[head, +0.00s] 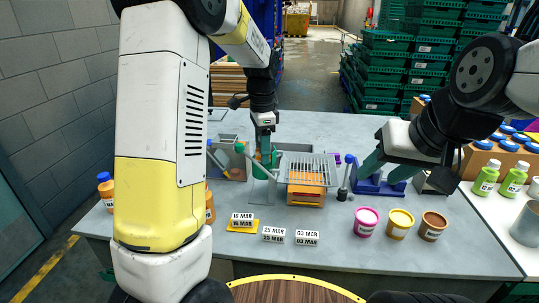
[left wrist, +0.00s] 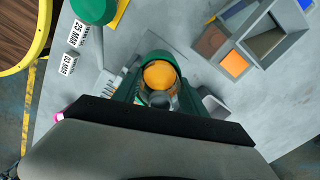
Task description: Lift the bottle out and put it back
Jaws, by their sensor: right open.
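My left gripper (head: 262,165) is low over the middle of the table, beside the wire rack. Its green fingers lie on both sides of an orange round thing (left wrist: 160,75), probably the bottle, in the left wrist view. A grey part sits close to it between the fingers. I cannot tell whether the fingers press on it. Its lower part is hidden. My right gripper (head: 382,168) is open and empty, above a blue stand (head: 378,187) on the right. An orange bottle (head: 106,190) stands at the table's left edge, and another (head: 209,205) is partly hidden behind my left arm.
A grey compartment bin (head: 232,172) is left of the left gripper. The wire rack (head: 308,168) stands over an orange box (head: 305,192). Date blocks (head: 273,234) lie in front. Pink (head: 367,221), yellow (head: 400,222) and brown (head: 433,225) tubs stand at front right.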

